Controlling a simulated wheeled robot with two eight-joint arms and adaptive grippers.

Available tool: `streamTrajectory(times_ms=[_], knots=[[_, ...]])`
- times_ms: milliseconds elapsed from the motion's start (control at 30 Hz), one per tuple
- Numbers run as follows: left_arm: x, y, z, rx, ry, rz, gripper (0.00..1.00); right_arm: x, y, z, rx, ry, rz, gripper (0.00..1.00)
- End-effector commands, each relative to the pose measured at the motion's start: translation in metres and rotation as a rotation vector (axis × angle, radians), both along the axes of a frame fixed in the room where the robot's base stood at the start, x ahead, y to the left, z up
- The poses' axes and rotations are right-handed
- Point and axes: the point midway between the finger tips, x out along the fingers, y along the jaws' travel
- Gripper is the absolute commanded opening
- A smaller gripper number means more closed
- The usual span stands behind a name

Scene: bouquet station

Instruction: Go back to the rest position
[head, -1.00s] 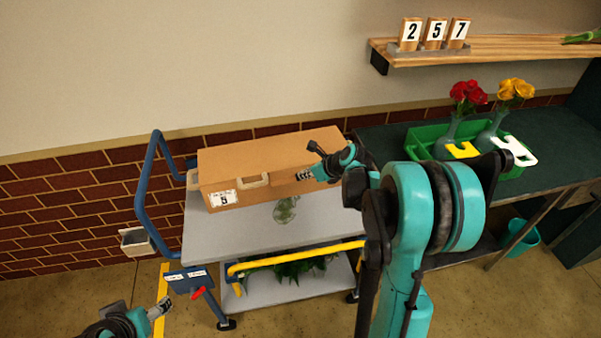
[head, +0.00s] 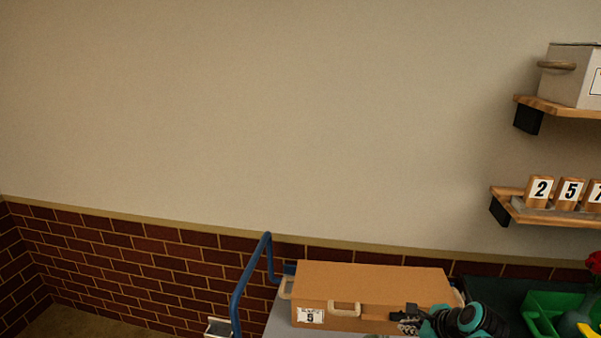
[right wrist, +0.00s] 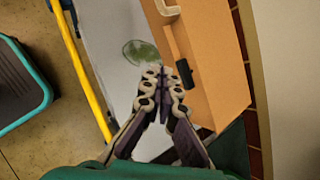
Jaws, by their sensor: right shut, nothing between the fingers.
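My right gripper (head: 404,319) is at the bottom of the head view, in front of the right part of the orange-brown box. In the right wrist view its fingers (right wrist: 167,78) are together with nothing between them. They point toward a greenish glass vessel (right wrist: 140,52) on the grey cart top, which is out of sight in the head view. My left gripper is in neither view.
A shelf (head: 548,217) with number blocks and a green tray (head: 543,308) with flowers stand at the right. The wall at left is bare.

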Motion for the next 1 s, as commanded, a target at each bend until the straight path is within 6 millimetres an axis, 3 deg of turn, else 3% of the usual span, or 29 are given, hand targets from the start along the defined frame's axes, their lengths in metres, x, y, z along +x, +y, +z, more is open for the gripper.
streamTrajectory(times_ms=[33,200,400,500,700,1000], knots=[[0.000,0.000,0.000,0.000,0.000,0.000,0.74,-0.017,0.022,0.006,-0.126,-0.016,0.145,0.00],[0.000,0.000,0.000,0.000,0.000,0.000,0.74,-0.072,0.071,0.015,-0.610,-0.085,0.699,0.00],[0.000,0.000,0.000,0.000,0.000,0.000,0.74,-0.133,0.103,0.012,-1.113,-0.158,1.316,0.00],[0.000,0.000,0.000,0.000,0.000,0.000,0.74,-0.152,0.109,0.009,-1.291,-0.182,1.540,0.00],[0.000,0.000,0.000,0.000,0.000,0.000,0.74,-0.168,0.113,0.005,-1.455,-0.200,1.749,0.00],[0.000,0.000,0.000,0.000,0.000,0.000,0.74,-0.168,0.113,0.005,-1.464,-0.200,1.760,0.00]])
